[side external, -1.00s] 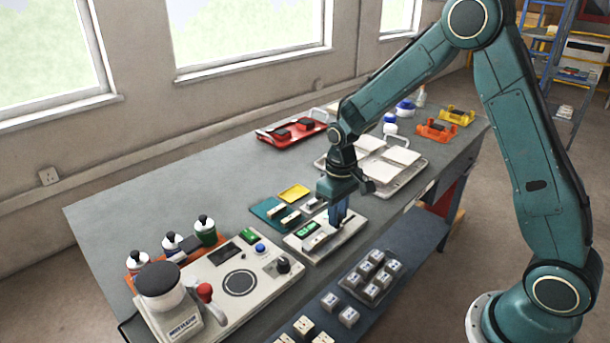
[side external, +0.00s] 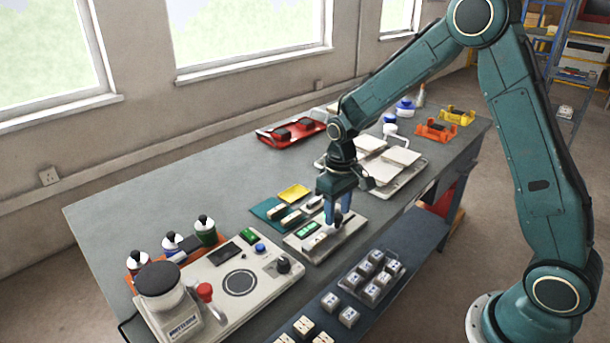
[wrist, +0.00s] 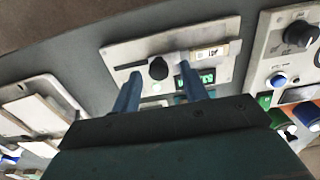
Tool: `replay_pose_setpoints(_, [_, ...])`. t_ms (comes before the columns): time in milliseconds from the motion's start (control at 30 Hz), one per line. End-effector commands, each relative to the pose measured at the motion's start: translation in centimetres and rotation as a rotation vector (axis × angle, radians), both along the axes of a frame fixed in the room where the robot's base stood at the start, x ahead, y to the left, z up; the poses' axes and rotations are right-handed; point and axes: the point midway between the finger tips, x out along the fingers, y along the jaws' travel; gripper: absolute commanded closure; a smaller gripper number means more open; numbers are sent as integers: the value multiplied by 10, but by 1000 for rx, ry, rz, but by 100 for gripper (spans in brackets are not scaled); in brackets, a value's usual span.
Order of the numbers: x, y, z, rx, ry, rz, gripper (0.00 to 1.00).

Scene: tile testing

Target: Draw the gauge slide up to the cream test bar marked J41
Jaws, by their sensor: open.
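The gauge (side external: 296,246) is a pale plate near the bench's front edge, with a green display (side external: 308,228). It also shows in the wrist view (wrist: 226,28), where a dark slot and the slide's black knob (wrist: 158,68) are visible. A cream test bar (side external: 313,242) lies on the gauge. In the wrist view the bar (wrist: 208,53) sits right of the knob, with a gap between; its marking is too small to read. My gripper (side external: 335,213) is open and points down over the gauge. In the wrist view its blue fingers (wrist: 159,71) stand either side of the knob, apparently not touching it.
A teal tray (side external: 262,208) with cream bars and a yellow piece (side external: 294,193) lie behind the gauge. A pale control unit (side external: 226,297) stands to the left. White tiles on a tray (side external: 403,181) are behind right. Several grey blocks (side external: 372,291) sit on the lower front shelf.

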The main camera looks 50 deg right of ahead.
Motion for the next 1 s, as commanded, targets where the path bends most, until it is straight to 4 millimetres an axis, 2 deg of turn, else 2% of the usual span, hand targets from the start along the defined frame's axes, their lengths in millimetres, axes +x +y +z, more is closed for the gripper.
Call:
replay_pose_setpoints(800, [0, 0, 46, -1, -2, -1, 56])
replay_pose_setpoints(1000, [0, 0, 50, -1, -1, -1, 56])
